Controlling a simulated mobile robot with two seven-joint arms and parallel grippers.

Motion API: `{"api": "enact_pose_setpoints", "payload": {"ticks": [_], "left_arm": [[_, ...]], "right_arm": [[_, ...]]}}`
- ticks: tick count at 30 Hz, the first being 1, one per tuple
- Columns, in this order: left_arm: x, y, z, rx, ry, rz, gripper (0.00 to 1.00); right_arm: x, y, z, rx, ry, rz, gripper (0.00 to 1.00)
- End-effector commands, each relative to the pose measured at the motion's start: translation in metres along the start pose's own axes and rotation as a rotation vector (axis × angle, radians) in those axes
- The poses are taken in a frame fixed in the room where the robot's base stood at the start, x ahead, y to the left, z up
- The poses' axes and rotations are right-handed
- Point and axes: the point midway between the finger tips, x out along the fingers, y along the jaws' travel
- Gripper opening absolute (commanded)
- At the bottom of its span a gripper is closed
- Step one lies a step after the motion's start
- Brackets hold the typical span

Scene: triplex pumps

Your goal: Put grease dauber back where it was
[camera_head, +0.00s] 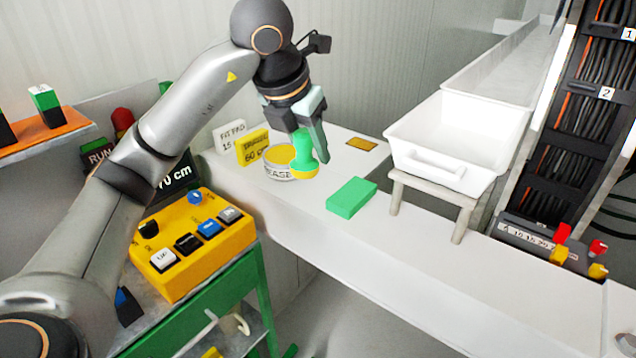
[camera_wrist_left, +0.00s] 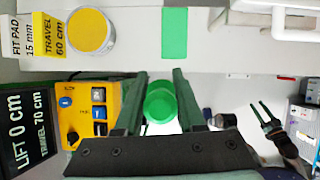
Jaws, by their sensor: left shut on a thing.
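The grease dauber (camera_head: 303,150) has a green handle and a yellow lower end. My left gripper (camera_head: 308,135) is shut on its handle and holds it upright. In the left wrist view the dauber's round green top (camera_wrist_left: 160,102) shows between the fingers (camera_wrist_left: 162,100). The round grease tin (camera_head: 280,170), with a yellow top, stands on the white surface. In the head view the dauber overlaps the tin's right side; in the wrist view the tin (camera_wrist_left: 90,32) lies apart from it. My right gripper (camera_wrist_left: 265,112) shows small in the wrist view, its fingers apart.
A green block (camera_head: 352,197) lies on the white ledge (camera_head: 310,215) right of the tin. Yellow and white sign cards (camera_head: 253,147) stand behind the tin. A white tub (camera_head: 440,150) on a stand is at right. A yellow button box (camera_head: 190,245) is at left.

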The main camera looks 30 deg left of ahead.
Motion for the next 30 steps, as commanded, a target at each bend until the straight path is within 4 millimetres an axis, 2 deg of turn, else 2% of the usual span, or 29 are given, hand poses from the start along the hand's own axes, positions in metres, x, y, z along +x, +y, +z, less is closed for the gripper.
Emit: {"api": "enact_pose_setpoints", "payload": {"ticks": [9, 15, 25, 30], "left_arm": [[0.066, 0.028, 0.048, -0.001, 0.009, -0.001, 0.0], [0.106, 0.038, 0.056, 0.0, 0.005, 0.0, 0.0], [0.133, 0.044, 0.061, 0.0, 0.004, 0.0, 0.0], [0.156, 0.044, 0.049, 0.002, 0.003, 0.001, 0.0]], "right_arm": [[-0.009, -0.001, -0.01, 0.0, 0.0, -0.001, 0.5], [-0.011, -0.001, -0.013, 0.0, 0.001, -0.001, 0.5], [-0.013, -0.002, -0.015, 0.0, 0.001, -0.001, 0.5], [-0.013, -0.002, -0.015, 0.0, 0.001, -0.001, 0.5]]}}
